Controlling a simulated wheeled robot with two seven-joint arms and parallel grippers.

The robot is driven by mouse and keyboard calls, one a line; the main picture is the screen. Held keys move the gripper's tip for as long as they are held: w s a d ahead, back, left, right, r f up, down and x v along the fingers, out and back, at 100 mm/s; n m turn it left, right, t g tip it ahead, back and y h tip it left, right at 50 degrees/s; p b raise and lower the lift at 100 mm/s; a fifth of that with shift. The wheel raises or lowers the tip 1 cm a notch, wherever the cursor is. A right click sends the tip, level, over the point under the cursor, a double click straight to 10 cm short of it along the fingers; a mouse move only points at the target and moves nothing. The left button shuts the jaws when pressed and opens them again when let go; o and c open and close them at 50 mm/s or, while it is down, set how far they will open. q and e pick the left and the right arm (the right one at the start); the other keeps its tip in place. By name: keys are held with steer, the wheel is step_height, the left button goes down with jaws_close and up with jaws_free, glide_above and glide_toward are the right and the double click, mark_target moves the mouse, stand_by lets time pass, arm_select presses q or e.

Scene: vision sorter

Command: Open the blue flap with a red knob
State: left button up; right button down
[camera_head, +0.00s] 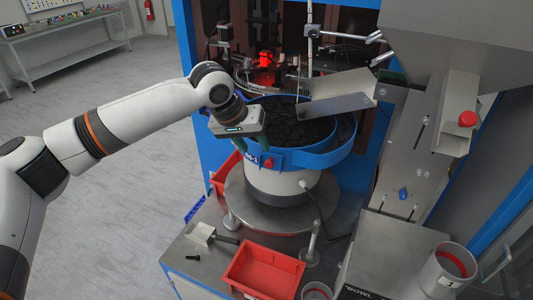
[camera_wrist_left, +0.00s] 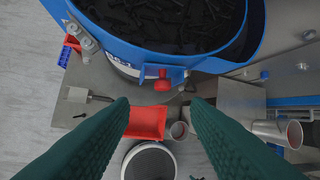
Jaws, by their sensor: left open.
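The red knob (camera_wrist_left: 163,80) sits on the front of the blue flap (camera_wrist_left: 178,73) at the rim of the blue bowl feeder (camera_wrist_left: 225,55). In the head view, the knob (camera_head: 268,162) shows just below the gripper, on the bowl's near side. The flap looks closed against the rim. My left gripper (camera_head: 254,146) is open and empty, pointing down by the bowl's front. In the left wrist view its dark green fingers (camera_wrist_left: 160,102) are spread wide, with the knob between and beyond the tips. Contact is not visible. My right gripper is not in view.
A red tray (camera_head: 265,268) stands on the metal table below the bowl. A scoop (camera_head: 202,234) lies left of it. A metal chute (camera_head: 340,95) overhangs the bowl. A metal cup (camera_head: 448,268) stands at the right. Floor at left is open.

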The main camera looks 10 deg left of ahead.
mark_target(267, 161)
arm_select(q)
steer(key=p+x, duration=0.1)
steer(key=x, duration=0.2)
steer(key=p+x, duration=0.1)
steer(key=x, duration=0.3)
steer(key=shift+w+d, duration=0.15)
steer(key=shift+d, duration=0.15)
steer(key=shift+w+f, duration=0.1)
steer(key=shift+f, duration=0.4)
steer(key=shift+d, duration=0.1)
steer(key=shift+c, duration=0.2)
jaws_close()
